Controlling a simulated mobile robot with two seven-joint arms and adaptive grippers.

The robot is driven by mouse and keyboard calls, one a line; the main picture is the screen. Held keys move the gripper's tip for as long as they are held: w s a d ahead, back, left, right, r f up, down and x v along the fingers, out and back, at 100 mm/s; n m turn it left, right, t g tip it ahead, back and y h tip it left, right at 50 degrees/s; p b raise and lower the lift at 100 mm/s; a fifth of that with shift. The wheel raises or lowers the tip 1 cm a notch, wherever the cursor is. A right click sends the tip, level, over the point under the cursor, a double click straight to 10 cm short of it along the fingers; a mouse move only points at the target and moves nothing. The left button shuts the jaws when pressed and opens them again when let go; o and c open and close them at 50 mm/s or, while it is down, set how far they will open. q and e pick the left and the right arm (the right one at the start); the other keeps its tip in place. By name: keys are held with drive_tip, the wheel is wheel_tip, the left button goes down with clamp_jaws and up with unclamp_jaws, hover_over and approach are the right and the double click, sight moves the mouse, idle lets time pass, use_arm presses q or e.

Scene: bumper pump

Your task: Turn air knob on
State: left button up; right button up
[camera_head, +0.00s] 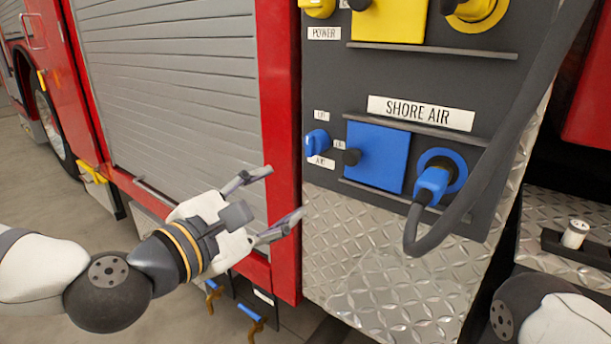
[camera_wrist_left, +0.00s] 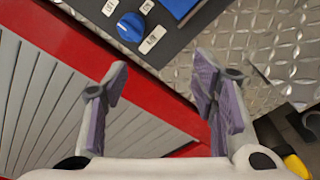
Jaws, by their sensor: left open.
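The blue air knob (camera_head: 317,142) sits on the dark panel, left of the blue square cover (camera_head: 377,157), with small labels above and below it. In the left wrist view the knob (camera_wrist_left: 131,27) shows at the top, beyond the fingers. My left gripper (camera_head: 281,202) is open and empty, below and to the left of the knob, in front of the red frame. Its two fingers also show in the left wrist view (camera_wrist_left: 160,88), apart, with nothing between them. My right gripper is out of view; only part of my right arm shows at the lower right.
A blue plug (camera_head: 433,184) with a thick dark cable (camera_head: 483,177) hangs at the right of the panel, below the SHORE AIR label (camera_head: 420,112). A yellow cover (camera_head: 390,20) and yellow knob (camera_head: 318,8) are above. Diamond plate (camera_head: 370,260) lies below the panel.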

sight(309, 146)
use_arm(q)
drive_tip(key=shift+n+t, duration=0.4)
drive_tip(key=shift+t, duration=0.1)
drive_tip(key=w+d+r, duration=0.1)
drive_tip(key=w+d, duration=0.1)
drive_tip(key=w, duration=0.1)
drive_tip(key=w+d+r, duration=0.1)
drive_tip(key=w, duration=0.3)
drive_tip(key=w+d+r, duration=0.1)
drive_tip(key=w+d, duration=0.1)
drive_tip(key=w, duration=0.2)
drive_tip(key=shift+w+d+r, duration=0.15)
drive_tip(key=shift+d+r, duration=0.15)
drive_tip(key=c, duration=1.2)
